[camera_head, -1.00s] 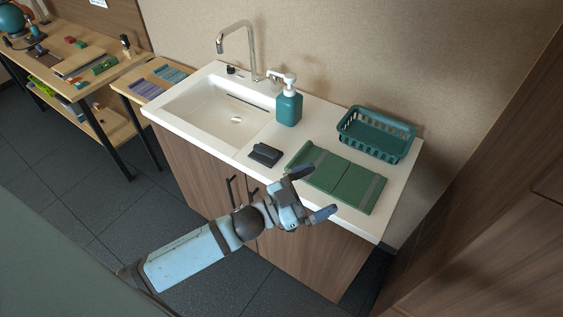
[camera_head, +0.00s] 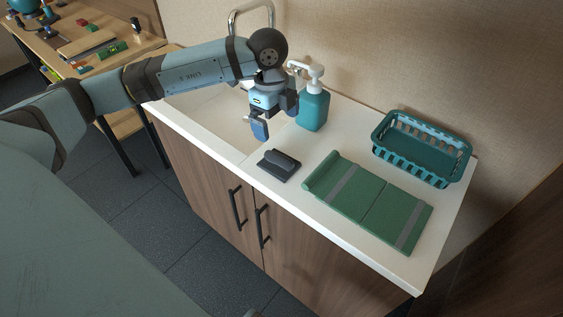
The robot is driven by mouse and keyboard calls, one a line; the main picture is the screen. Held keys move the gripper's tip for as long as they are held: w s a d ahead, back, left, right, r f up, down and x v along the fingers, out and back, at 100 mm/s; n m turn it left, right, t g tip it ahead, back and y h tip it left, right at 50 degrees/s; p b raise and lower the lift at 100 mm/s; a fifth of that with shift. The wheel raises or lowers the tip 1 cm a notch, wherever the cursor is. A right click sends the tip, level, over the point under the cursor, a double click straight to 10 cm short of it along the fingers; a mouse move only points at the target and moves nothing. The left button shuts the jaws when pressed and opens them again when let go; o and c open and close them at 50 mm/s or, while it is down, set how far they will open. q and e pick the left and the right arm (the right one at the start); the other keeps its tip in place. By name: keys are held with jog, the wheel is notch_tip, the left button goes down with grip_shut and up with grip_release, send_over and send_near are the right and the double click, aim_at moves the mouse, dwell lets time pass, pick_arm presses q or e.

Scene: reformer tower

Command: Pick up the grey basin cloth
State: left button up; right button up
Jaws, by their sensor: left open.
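The grey basin cloth (camera_head: 279,165) is a small dark grey folded piece with a rolled ridge on top. It lies on the white counter (camera_head: 236,172), just right of the sink basin and near the front edge. My left gripper (camera_head: 275,119) is open and empty, pointing down over the right side of the basin. In the picture it is above and slightly left of the cloth, apart from it. My left forearm hides much of the basin and part of the tap. My right gripper is not in view.
A teal soap pump bottle (camera_head: 313,107) stands close to the right of my left gripper. A green folded mat with grey bands (camera_head: 368,203) lies right of the cloth. A teal basket (camera_head: 421,149) stands at the back right. A wooden bench (camera_head: 70,47) is at far left.

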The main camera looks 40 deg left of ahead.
aim_at(279, 156)
pick_arm(q)
jog(key=f, duration=0.4)
jog(key=d+f, duration=0.1)
jog(key=f, duration=0.1)
jog(key=shift+s+f, duration=0.1)
jog(key=shift+f, duration=0.25)
jog(key=shift+s+f, duration=0.15)
jog(key=shift+f, duration=2.55)
jog(key=shift+f, duration=0.2)
jog(key=c, duration=0.8)
